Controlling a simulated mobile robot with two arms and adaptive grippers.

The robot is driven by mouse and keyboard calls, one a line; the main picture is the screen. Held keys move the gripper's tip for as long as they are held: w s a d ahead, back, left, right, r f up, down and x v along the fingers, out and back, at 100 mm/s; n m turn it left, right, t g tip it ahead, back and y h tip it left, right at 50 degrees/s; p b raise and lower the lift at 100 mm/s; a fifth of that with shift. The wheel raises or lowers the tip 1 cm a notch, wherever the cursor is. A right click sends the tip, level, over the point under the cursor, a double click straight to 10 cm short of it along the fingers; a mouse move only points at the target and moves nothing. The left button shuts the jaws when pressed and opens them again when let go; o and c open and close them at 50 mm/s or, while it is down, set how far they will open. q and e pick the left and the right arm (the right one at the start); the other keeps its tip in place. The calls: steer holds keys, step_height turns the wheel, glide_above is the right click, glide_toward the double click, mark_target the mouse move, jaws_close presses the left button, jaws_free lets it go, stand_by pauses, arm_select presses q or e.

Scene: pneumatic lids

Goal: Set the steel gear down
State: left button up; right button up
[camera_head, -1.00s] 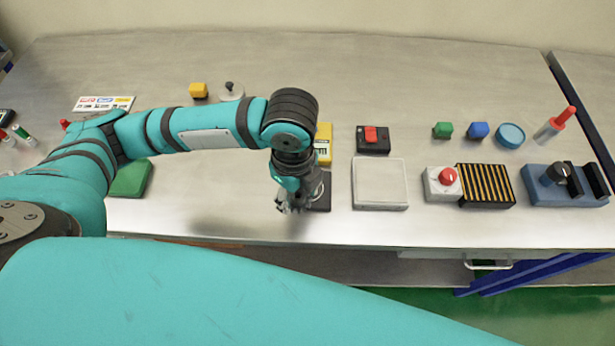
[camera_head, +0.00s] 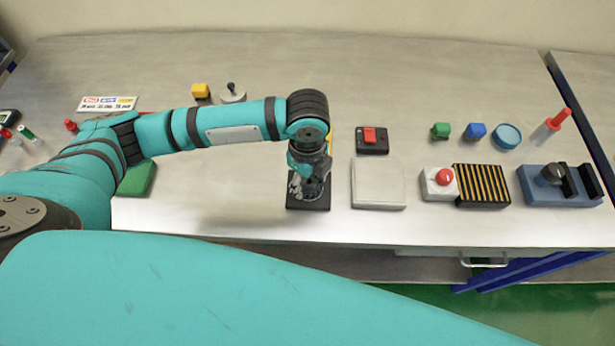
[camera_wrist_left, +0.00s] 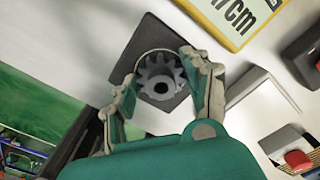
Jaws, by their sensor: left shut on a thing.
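My left gripper (camera_head: 308,190) points down over a dark square pad (camera_head: 320,205) near the front of the table. In the left wrist view its two fingers (camera_wrist_left: 160,84) are shut on a grey toothed steel gear (camera_wrist_left: 158,74), one finger on each side. The gear shows over the dark pad (camera_wrist_left: 146,38), inside a pale ring outline on it. Whether the gear touches the pad or hangs just above it, I cannot tell. In the head view the gear is mostly hidden by the fingers. My right gripper is not in view.
A pale flat plate (camera_head: 379,184) lies just right of the pad, with a red-button box (camera_head: 440,183) beyond it. A yellow label block (camera_wrist_left: 232,14) stands behind the pad. A black box with a red switch (camera_head: 372,140) is behind the plate.

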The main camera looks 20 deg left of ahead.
arm_select(q)
steer(key=o, duration=1.4)
steer(key=shift+c, duration=0.2)
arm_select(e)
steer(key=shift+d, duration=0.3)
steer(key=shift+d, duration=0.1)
arm_select(q)
steer(key=shift+r, duration=0.35)
step_height(320, 180, up, 12)
steer(key=b, duration=0.1)
steer(key=shift+f+b, duration=0.25)
steer(key=shift+b, duration=0.05)
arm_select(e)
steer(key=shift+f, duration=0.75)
